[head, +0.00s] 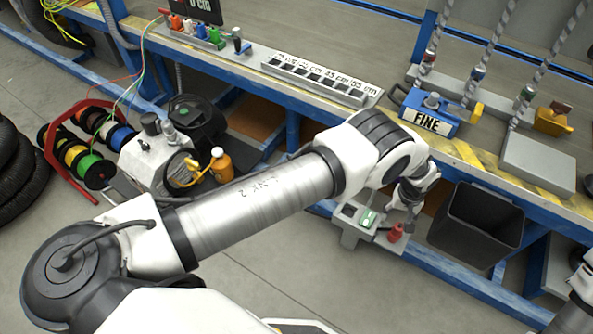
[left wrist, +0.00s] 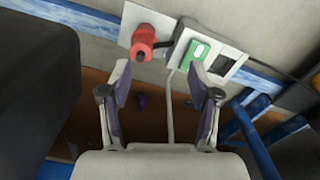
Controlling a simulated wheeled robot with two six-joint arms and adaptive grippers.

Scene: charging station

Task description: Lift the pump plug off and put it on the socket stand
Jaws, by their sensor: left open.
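A red plug (head: 396,232), which I take for the pump plug, sits at the right end of the low, pale socket stand (head: 350,229). In the left wrist view the plug (left wrist: 145,42) rests on a pale plate, left of a block with a green part (left wrist: 197,53) and a dark socket (left wrist: 222,65). A dark lead joins near the plug. My left gripper (left wrist: 158,76) is open and empty, its fingers just short of the plug in that view. In the head view the left gripper (head: 408,208) hangs close above the stand's right end. My right gripper is out of view.
A dark open bin (head: 478,224) stands right of the stand, close to my left gripper. The blue-framed workbench (head: 300,100) runs behind, with a blue FINE block (head: 430,116) on it. A pump-like machine (head: 155,150) and cable reels (head: 90,150) are at left.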

